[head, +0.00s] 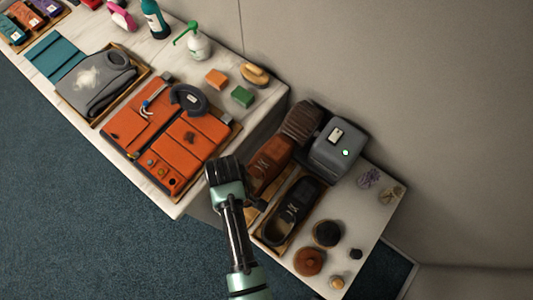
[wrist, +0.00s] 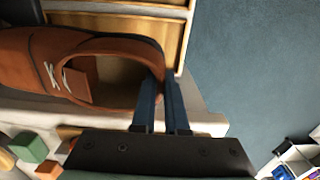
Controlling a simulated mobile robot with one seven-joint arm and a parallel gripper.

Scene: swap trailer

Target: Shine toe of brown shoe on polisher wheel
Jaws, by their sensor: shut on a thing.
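The brown shoe (head: 270,164) with pale laces lies beside my gripper (head: 226,170) in the head view. One end of it is close to the dark ribbed polisher wheel (head: 303,119); I cannot tell whether they touch. The wheel sits on the grey polisher (head: 338,150), which shows a small green light. In the wrist view, the blue fingers of my gripper (wrist: 164,98) are shut on the heel rim of the brown shoe (wrist: 110,55), with its toe pointing left. The fingertips are hidden from the head view.
A black shoe (head: 291,211) lies in a wooden tray (head: 266,238) close to my gripper. Round polish tins (head: 310,262) stand on the right-hand table. An orange tool mat (head: 178,135), a grey garment (head: 97,82) and bottles crowd the longer counter. Blue floor lies to the left.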

